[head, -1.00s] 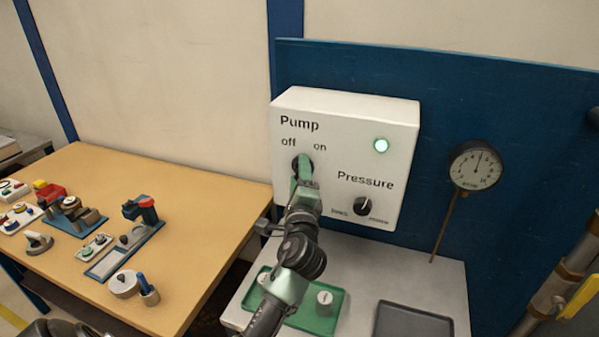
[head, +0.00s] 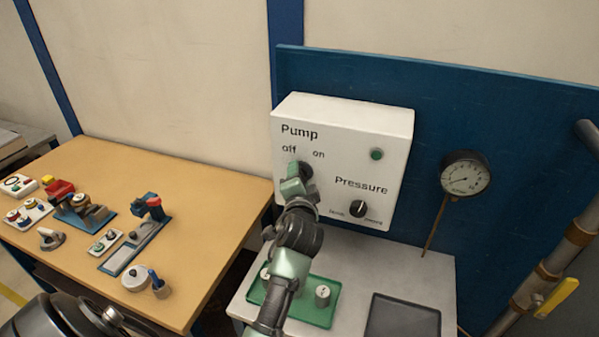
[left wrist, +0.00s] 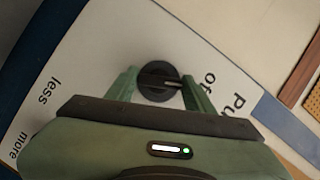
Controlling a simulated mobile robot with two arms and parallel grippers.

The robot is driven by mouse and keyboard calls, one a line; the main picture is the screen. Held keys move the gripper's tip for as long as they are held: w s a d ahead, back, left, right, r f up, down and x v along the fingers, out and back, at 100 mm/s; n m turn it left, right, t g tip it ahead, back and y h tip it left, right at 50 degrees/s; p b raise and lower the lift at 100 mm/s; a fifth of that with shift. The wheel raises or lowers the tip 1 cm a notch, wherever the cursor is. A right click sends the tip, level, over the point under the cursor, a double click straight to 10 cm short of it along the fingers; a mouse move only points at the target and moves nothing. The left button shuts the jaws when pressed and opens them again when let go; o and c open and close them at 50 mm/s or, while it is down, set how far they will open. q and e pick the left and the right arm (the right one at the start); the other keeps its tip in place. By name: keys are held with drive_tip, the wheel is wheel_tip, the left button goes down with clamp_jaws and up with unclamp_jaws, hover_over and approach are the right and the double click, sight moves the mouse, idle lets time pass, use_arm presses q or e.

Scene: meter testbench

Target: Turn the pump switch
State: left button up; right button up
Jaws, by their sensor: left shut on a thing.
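The white control box (head: 345,130) is mounted on the blue panel, with a Pump switch, marked off and on, at its upper left. My left gripper (head: 297,180) reaches up to the box and is shut on the black pump switch (head: 306,169). In the left wrist view the pump switch (left wrist: 157,81) sits between the two green fingers, and its pale mark points toward the "off" lettering. The lamp (head: 376,154) at the box's upper right is dark green and unlit. My right gripper is not in view.
A Pressure knob (head: 358,209) sits lower right on the box. A round gauge (head: 465,174) hangs to its right, its needle toward the lower left. A green tray (head: 318,318) and grey tray (head: 402,318) lie below. A wooden table (head: 200,215) with several parts stands left.

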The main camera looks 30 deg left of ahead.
use_arm(q)
drive_tip(key=shift+f+n+h, duration=0.1)
drive_tip(key=shift+n+h, duration=0.2)
idle(0.4)
drive_tip(key=o, duration=1.4)
drive_tip(key=shift+p, duration=0.3)
